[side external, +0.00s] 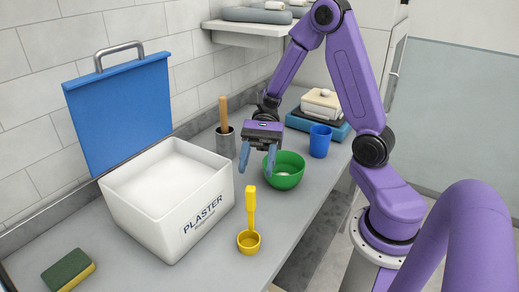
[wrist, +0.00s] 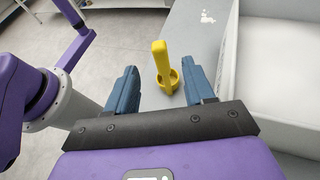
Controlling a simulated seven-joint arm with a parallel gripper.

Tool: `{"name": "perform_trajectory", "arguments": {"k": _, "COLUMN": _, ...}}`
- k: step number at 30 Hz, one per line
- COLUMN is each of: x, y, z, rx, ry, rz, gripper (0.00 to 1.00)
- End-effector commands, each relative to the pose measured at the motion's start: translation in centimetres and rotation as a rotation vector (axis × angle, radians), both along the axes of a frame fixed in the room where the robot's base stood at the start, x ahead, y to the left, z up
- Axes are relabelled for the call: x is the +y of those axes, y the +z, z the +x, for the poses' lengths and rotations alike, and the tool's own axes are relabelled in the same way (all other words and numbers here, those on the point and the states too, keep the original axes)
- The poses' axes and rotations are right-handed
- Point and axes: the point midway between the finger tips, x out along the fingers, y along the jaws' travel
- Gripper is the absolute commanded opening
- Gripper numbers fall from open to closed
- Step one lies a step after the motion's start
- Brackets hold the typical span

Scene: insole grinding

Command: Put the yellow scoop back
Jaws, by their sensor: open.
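The yellow scoop (side external: 250,222) stands on the grey counter, in front of the white plaster box, with its handle pointing up. In the wrist view the scoop (wrist: 161,62) shows beyond and between my fingers, apart from both. My gripper (side external: 257,172) is open and empty, above the counter beside the green bowl, behind the scoop and higher than it. Its two blue fingers (wrist: 163,88) are spread in the wrist view. The plaster box (side external: 160,210) holds white powder, and its blue lid (side external: 118,115) stands open at the back.
The green bowl (side external: 285,172) is right of my fingers. A grey cup (side external: 225,143) with a wooden-handled tool, a blue cup (side external: 320,141) and a blue scale-like device (side external: 318,122) stand farther back. A sponge (side external: 68,270) lies at front left. The counter right of the scoop is narrow, ending at its edge.

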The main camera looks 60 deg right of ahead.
Motion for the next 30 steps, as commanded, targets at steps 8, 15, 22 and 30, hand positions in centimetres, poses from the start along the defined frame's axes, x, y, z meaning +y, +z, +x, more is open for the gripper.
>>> {"name": "perform_trajectory", "arguments": {"k": 8, "x": -3.0, "y": 1.4, "z": 1.3, "rx": -0.001, "ry": -0.001, "rz": 0.000, "gripper": 0.53}}
{"name": "perform_trajectory", "arguments": {"k": 15, "x": -2.2, "y": 1.4, "z": -0.6, "rx": -0.068, "ry": 0.136, "rz": -0.051, "gripper": 0.53}}
{"name": "perform_trajectory", "arguments": {"k": 22, "x": -0.2, "y": 0.3, "z": -6.4, "rx": -0.328, "ry": 0.576, "rz": -0.179, "gripper": 0.53}}
{"name": "perform_trajectory", "arguments": {"k": 30, "x": -0.4, "y": -0.7, "z": -11.3, "rx": -0.731, "ry": 1.138, "rz": -0.235, "gripper": 0.53}}
